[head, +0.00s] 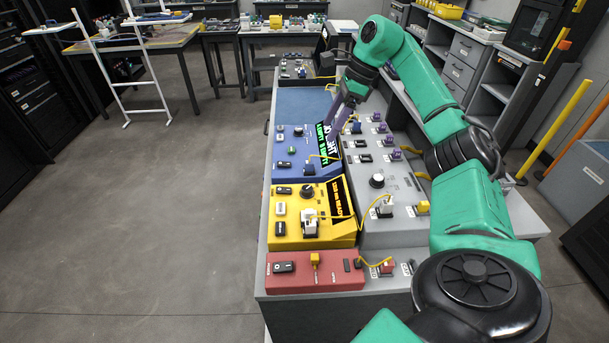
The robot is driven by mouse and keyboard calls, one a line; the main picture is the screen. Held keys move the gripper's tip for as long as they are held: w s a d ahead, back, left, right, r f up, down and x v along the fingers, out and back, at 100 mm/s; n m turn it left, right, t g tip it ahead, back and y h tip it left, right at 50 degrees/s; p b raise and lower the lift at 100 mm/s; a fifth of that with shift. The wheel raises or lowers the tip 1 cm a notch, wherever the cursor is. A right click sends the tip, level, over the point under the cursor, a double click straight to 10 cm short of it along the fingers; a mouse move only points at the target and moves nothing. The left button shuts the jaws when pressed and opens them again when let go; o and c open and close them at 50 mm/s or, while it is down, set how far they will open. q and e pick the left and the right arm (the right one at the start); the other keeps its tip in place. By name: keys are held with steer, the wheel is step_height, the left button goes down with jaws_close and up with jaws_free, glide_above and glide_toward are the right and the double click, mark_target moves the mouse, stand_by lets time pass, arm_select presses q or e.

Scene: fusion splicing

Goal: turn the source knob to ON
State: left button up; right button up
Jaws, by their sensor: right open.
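A blue panel unit (284,160) with a lit green display (326,143) stands on the workbench. It carries a small dark knob (298,131) near its far side and a black control (309,168) near its front edge. A yellow unit (290,235) in front of it has a round black knob (307,191). I cannot read which knob is labelled source. My right gripper (341,118), with purple fingers, is open and empty over the right part of the blue unit, by the display. It is to the right of the small dark knob and apart from it. My left gripper is out of view.
A red unit (318,276) sits at the bench's near end. Floor to the left is clear.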

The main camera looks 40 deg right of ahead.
step_height(320, 180, down, 3)
steer(key=s+b, duration=0.2)
steer(key=b, duration=0.4)
glide_toward(308, 188)
steer(key=x, duration=0.7)
steer(key=shift+f, duration=0.25)
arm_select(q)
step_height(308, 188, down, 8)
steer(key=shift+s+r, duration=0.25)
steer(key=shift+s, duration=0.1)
arm_select(e)
steer(key=shift+w+a+f, duration=0.15)
steer(key=shift+f, duration=0.25)
jaws_close()
